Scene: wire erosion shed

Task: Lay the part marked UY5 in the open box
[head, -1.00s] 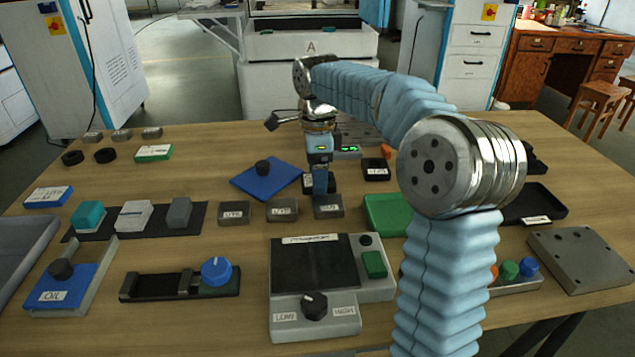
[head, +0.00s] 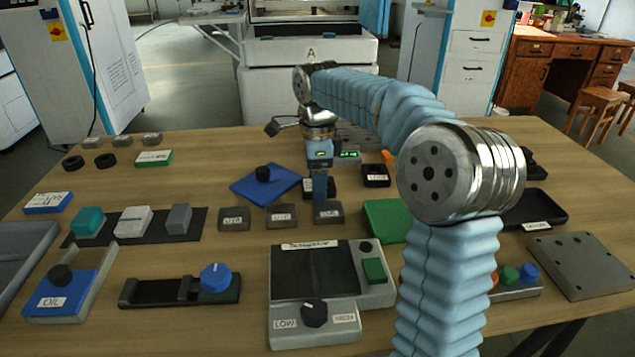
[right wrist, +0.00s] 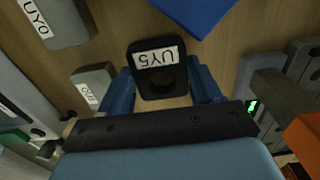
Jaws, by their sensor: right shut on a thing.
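A grey open-topped box (head: 18,262) is cut off at the left edge. A black shallow tray (head: 537,209) lies at right. The frames do not settle which is the open box.
Labelled grey blocks (head: 281,216) stand just in front of the gripper. A blue plate (head: 262,187) with a black knob is left of it, another black labelled piece (head: 376,176) right. A green piece (head: 384,219) is partly hidden by my arm. A grey control unit (head: 372,298) stands in front.

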